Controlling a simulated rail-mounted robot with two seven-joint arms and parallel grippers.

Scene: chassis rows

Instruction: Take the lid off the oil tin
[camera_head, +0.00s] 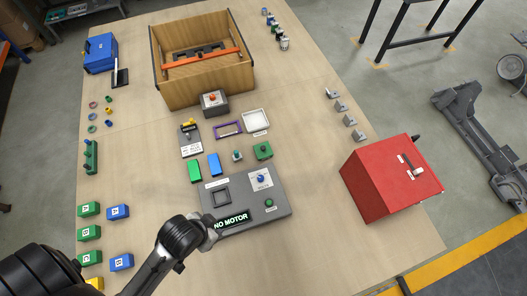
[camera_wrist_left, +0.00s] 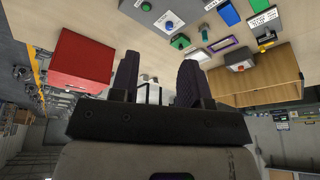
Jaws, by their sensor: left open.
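I cannot clearly make out an oil tin or its lid. A small pale, can-like item (camera_head: 284,44) stands at the near end of a row of small parts, right of the wooden crate; it is too small to identify. My left arm comes in from the bottom left of the head view, and its end is over the near edge of the grey "NO MOTOR" panel (camera_head: 270,195). In the left wrist view my left gripper (camera_wrist_left: 157,82) is open, its two dark fingers apart with nothing held between them. My right gripper is not in view.
A wooden crate (camera_head: 165,90) with an orange bar stands at the back. A red box (camera_head: 390,178) stands at the right, and a blue box (camera_head: 101,53) at the back left. Bare table lies between the panel and these blocks.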

